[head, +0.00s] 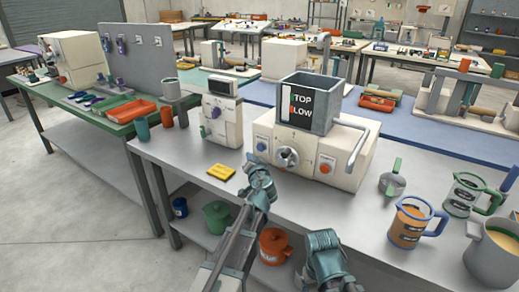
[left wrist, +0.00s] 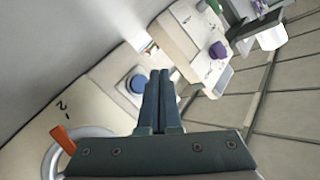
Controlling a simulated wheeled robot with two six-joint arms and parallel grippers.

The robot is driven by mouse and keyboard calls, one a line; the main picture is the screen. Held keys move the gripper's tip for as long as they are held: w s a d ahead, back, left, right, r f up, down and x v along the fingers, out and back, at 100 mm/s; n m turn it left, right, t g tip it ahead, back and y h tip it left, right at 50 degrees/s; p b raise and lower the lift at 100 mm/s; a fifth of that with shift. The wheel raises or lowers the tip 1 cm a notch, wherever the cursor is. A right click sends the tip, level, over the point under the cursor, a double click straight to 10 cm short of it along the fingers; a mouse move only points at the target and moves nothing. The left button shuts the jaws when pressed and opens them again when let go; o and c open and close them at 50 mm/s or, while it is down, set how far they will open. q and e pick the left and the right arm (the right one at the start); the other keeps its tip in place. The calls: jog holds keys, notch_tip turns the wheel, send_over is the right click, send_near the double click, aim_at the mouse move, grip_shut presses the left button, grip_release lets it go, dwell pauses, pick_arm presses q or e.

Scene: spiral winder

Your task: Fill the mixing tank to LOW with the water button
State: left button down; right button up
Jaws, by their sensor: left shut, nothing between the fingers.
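The mixing tank (head: 322,118) is a grey open-topped box on a cream machine (head: 345,150). Its black front panel (head: 301,105) reads TOP above LOW, beside a pale strip; I cannot make out a water level. A blue button (head: 262,145) is at the left of the machine's front, left of a round dial (head: 287,157). An orange button (head: 325,169) is at the right. My left gripper (head: 255,163) is shut and empty, just in front of and below the blue button. In the left wrist view the blue button (left wrist: 137,82) lies just left of the shut fingertips (left wrist: 160,74).
A cream device with a purple knob (head: 220,120) stands left of the machine, and a yellow pad (head: 221,172) lies in front. Mugs and jugs (head: 410,220) stand at the right. My right arm's end (head: 325,245) is low at the table's front edge.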

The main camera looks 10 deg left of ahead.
aim_at(257, 147)
pick_arm(q)
jog(key=shift+w+d, duration=0.35)
jog(key=shift+w, duration=0.5)
jog(key=shift+w+d, duration=0.3)
jog(key=shift+w, duration=0.5)
jog(key=shift+w, duration=0.1)
dwell(0.7)
jog(key=shift+w+d, duration=0.1)
jog(key=shift+w, duration=0.2)
jog(key=shift+w+d, duration=0.2)
jog(key=shift+w, duration=0.2)
dwell(4.8)
